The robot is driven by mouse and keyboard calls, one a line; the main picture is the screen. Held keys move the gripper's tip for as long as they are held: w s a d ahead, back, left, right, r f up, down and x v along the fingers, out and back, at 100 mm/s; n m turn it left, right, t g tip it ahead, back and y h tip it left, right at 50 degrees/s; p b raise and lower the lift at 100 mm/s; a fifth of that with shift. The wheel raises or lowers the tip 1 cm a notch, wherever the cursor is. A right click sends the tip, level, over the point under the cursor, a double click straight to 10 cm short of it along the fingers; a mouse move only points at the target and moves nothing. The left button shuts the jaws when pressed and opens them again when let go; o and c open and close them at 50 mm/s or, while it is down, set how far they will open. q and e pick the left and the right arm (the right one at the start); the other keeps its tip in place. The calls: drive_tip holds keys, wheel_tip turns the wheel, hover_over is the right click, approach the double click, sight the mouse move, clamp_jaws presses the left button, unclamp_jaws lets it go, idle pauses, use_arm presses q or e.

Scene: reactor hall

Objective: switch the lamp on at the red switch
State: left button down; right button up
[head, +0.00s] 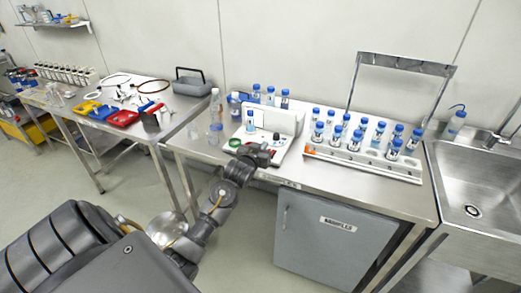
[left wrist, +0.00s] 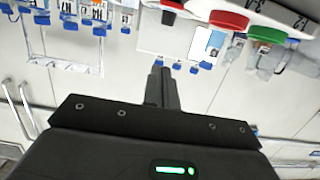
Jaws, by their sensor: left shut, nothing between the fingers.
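A white device (head: 283,118) stands on the steel bench, with controls on its low front base. Its round red switch (left wrist: 229,20) shows near the top of the left wrist view, beside a green button (left wrist: 267,35). The green button also shows in the head view (head: 235,143), left of my gripper. A dark control with a red mark (left wrist: 172,5) is on the other side of the red switch. My left gripper (head: 262,152) is shut and empty at the front of the base, covering most of the red switch in the head view. Its fingers (left wrist: 163,85) appear apart from the switch. My right gripper is out of view.
A rack of blue-capped bottles (head: 363,160) stands right of the device. Clear bottles (head: 215,115) stand left of it. A sink (head: 475,190) is at the far right. A second bench (head: 150,125) with red, yellow and blue trays is at left.

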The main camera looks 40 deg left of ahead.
use_arm(q)
drive_tip(key=shift+r+v, duration=0.2)
drive_tip(key=shift+v, duration=0.9)
drive_tip(key=s+d+f+m+g+h, duration=0.2)
drive_tip(key=s+d+f+g, duration=0.1)
drive_tip(key=s+d+f, duration=0.4)
drive_tip(key=s+d+f+m+g+h, duration=0.1)
drive_tip(key=s+d+f+g, duration=0.25)
drive_tip(key=s, duration=0.65)
drive_tip(key=s+d+f+m+g+h, duration=0.1)
drive_tip(key=s+d+f+g, duration=0.15)
drive_tip(key=s+d, duration=0.45)
drive_tip(key=s+d+f+m+g+h, duration=0.1)
drive_tip(key=s+d+f+g, duration=0.2)
drive_tip(key=s, duration=0.9)
wheel_tip(320, 180, down, 26)
drive_tip(key=s+g+b, duration=0.1)
drive_tip(key=s+a+f+g+b, duration=0.1)
drive_tip(key=s+a+f, duration=0.1)
drive_tip(key=s+f, duration=1.5)
drive_tip(key=shift+s+a+f+m+y, duration=0.15)
drive_tip(key=shift+a+f+m+y, duration=0.2)
drive_tip(key=shift+f, duration=0.25)
